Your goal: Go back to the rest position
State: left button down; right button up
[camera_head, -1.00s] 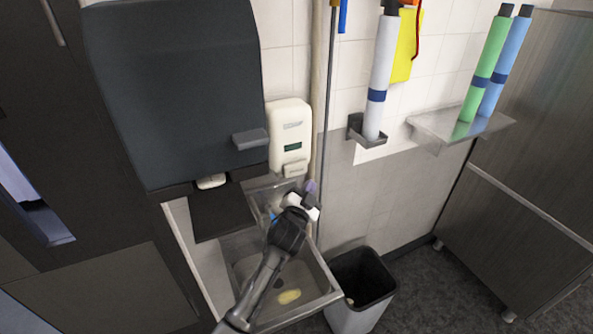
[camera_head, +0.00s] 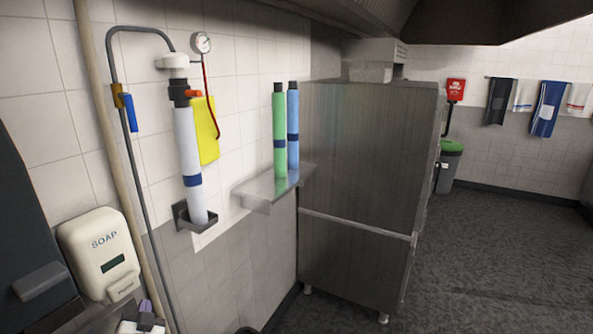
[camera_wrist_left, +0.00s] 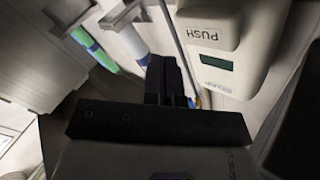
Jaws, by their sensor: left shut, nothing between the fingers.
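My left gripper (camera_head: 143,318) shows only in part at the bottom left edge of the head view, just below the soap dispenser. In the left wrist view its dark fingers (camera_wrist_left: 168,80) are together with nothing between them. The white soap dispenser (camera_head: 103,254) hangs on the tiled wall. It also shows large in the left wrist view (camera_wrist_left: 225,45), right of the fingers and apparently close to them. The rest of my left arm is outside the head view. My right gripper is not in view.
A steel wall shelf (camera_head: 262,190) holds a green cylinder (camera_head: 279,135) and a blue cylinder (camera_head: 293,130). A white cylinder (camera_head: 187,150) stands in a wall bracket. A tall steel cabinet (camera_head: 360,150) stands beyond. Dark floor (camera_head: 480,260) at the right is clear.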

pick_arm(q)
jog(key=s+d+f+n+g+h, duration=0.1)
jog(key=s+d+f+g+h, duration=0.15)
jog(key=s+d, duration=0.5)
jog(key=s+d+f+n+g+h, duration=0.1)
jog(key=s+d+f+g+h, duration=0.25)
jog(key=s, duration=0.65)
jog(key=s+d+f+m+g+h, duration=0.1)
jog(key=s+d+f+g, duration=0.15)
jog(key=s+f, duration=0.4)
jog(key=s+d+f+g, duration=0.2)
jog(key=s+d+f, duration=0.1)
jog(key=s, duration=0.7)
jog(key=s+d+f+m+g+h, duration=0.15)
jog(key=s+f, duration=0.25)
jog(key=s, duration=0.4)
notch_tip(320, 180, up, 21)
jog(key=g+p, duration=0.1)
jog(key=p, duration=2)
jog(key=shift+s+d+y+p, duration=0.25)
jog(key=shift+s+y+p, duration=0.05)
jog(key=shift+s+y, duration=0.15)
jog(key=shift+n, duration=0.25)
